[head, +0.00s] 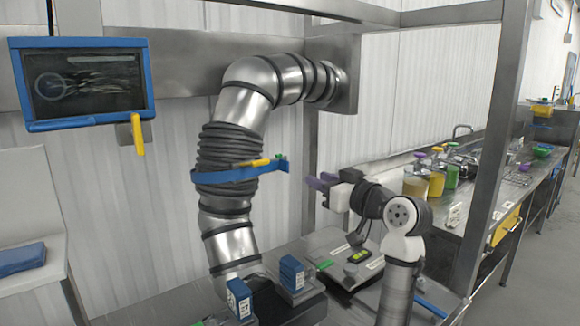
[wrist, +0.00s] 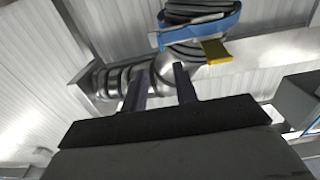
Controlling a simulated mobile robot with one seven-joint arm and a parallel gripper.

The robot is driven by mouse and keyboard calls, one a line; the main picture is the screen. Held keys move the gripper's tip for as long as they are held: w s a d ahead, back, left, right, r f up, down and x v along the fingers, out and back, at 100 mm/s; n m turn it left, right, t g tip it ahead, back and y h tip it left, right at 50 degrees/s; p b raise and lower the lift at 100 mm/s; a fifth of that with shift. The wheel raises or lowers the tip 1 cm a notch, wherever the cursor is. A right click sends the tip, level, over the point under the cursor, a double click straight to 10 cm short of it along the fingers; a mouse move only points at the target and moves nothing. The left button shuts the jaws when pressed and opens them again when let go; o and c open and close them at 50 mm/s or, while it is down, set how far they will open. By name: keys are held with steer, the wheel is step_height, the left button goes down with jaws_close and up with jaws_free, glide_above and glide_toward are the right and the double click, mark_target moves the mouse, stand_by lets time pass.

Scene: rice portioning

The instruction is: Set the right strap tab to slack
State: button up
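A blue strap (head: 228,177) wraps around the black ribbed part of a bent metal duct (head: 228,107). A yellow tab (head: 255,163) lies along the strap's upper edge. The strap's right end (head: 281,166) sticks out past the duct and has a small green piece on top. In the wrist view the strap (wrist: 205,30) and yellow tab (wrist: 215,51) are at the top, beyond the fingers. My gripper (head: 320,182) has purple fingers and is right of the strap end, apart from it. In the wrist view my gripper (wrist: 160,72) is open and empty.
A blue-framed screen (head: 85,83) hangs at the left, with a yellow handle (head: 137,134) below it. Blue boxes (head: 291,272) stand on the bench below the duct. A steel post (head: 490,150) and a counter with jars (head: 416,182) are to the right.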

mark_target(288, 167)
steer(key=p+x, duration=0.2)
steer(key=x, duration=0.9)
steer(key=shift+w+a, duration=0.1)
jaws_close()
